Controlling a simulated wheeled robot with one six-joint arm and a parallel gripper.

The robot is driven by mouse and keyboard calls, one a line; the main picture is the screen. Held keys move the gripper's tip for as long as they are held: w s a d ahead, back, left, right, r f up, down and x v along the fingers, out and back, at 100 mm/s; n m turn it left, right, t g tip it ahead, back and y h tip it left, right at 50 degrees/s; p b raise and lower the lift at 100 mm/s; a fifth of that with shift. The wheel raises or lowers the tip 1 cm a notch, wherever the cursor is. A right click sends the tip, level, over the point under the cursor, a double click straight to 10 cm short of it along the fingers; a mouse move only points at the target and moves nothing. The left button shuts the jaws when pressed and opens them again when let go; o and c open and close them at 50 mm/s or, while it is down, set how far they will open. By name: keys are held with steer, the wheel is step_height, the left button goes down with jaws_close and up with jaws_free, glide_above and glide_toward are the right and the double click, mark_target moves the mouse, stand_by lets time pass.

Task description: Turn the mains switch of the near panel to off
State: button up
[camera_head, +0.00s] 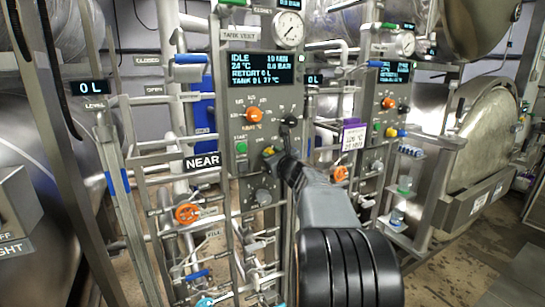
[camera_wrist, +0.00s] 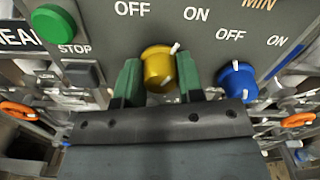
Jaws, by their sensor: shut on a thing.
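A yellow rotary knob (camera_wrist: 158,68) sits under the words OFF and ON. Its white pointer tilts up and right, towards ON. My gripper (camera_wrist: 157,82) has its green fingers on either side of this knob and is shut on it. In the head view my gripper (camera_head: 280,163) reaches the yellow knob (camera_head: 268,151). No word naming the mains switch is readable.
A blue knob (camera_wrist: 237,80), with its own OFF and ON, is close right of my gripper. A green button (camera_wrist: 54,24) and a STOP button (camera_wrist: 80,73) are at left. Orange valve wheels (camera_head: 187,213) and pipes crowd below. A second panel (camera_head: 385,100) stands right.

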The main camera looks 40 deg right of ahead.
steer(key=shift+c, duration=1.1)
steer(key=shift+f+n+b, duration=0.1)
steer(key=shift+n+b, duration=0.2)
steer(key=shift+b, duration=0.25)
steer(key=shift+f+n+b, duration=0.15)
steer(key=shift+n+b, duration=0.45)
steer(key=shift+b, duration=0.4)
steer(key=n+b, duration=0.2)
steer(key=b, duration=0.1)
steer(key=shift+n, duration=0.3)
steer(key=n+b, duration=0.5)
steer(key=shift+n+b, duration=1.2)
steer(key=shift+a+r, duration=0.1)
steer(key=shift+r, duration=0.1)
